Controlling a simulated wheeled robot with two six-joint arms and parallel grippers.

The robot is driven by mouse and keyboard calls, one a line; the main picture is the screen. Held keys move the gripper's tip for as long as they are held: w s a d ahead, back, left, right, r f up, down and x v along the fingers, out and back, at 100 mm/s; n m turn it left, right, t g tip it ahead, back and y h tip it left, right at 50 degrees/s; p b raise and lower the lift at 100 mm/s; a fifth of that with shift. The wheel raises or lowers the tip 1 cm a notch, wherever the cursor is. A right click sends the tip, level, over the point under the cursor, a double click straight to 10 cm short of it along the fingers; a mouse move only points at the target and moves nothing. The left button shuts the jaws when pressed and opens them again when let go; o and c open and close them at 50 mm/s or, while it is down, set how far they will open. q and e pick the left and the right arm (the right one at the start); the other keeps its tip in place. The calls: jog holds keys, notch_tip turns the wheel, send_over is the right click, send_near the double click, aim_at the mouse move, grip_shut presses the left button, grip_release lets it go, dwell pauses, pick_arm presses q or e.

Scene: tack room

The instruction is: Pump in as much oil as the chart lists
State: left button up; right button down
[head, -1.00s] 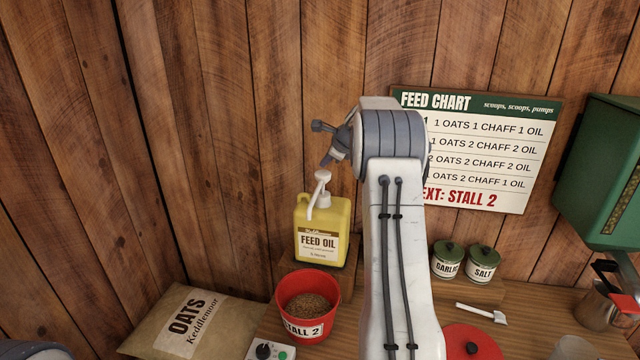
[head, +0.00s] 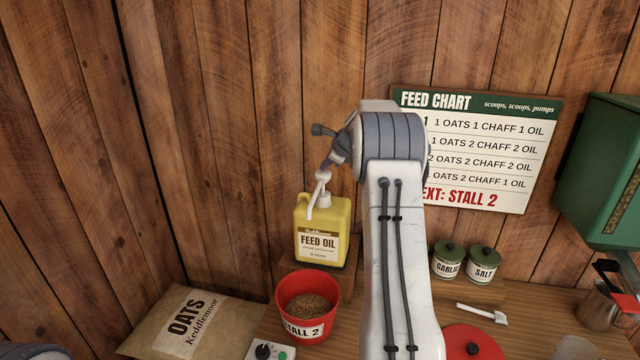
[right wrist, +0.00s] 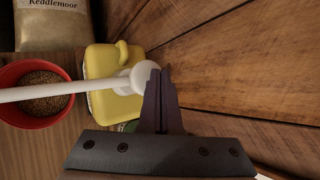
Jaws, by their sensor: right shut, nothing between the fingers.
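The yellow feed oil jug (head: 322,243) stands on a wooden block behind the bucket. Its white pump head (head: 322,177) has a spout pointing down toward the red Stall 2 bucket (head: 333,328), which holds brown feed. My right gripper (head: 326,168) is shut and empty, its tips at the top of the pump head. In the right wrist view the shut fingers (right wrist: 158,74) overlap the edge of the pump head (right wrist: 144,76); I cannot tell if they touch. The feed chart (head: 490,150) is partly hidden by my arm; its second row shows 2 oil and its red bottom line shows Stall 2.
An oats sack (head: 185,325) lies left of the bucket. A control box with a knob and green button (head: 282,355) sits in front. Garlic (head: 447,262) and salt (head: 483,265) jars, a white scoop (head: 482,313), a red lid (head: 470,345) and a metal jug (head: 603,305) are right of my arm.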

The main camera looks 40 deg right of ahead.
jog(key=shift+f+b, duration=0.7)
jog(key=shift+f, duration=0.5)
dwell(0.6)
jog(key=shift+r, duration=0.1)
jog(key=shift+r+p, duration=1.75)
jog(key=shift+p, duration=0.15)
jog(key=shift+r, duration=0.1)
notch_tip(320, 180, up, 4)
jog(key=p, duration=0.4)
jog(key=shift+r+p, duration=0.25)
jog(key=shift+p, duration=0.05)
jog(key=shift+r+p, duration=0.55)
jog(key=shift+r, duration=0.2)
dwell(0.6)
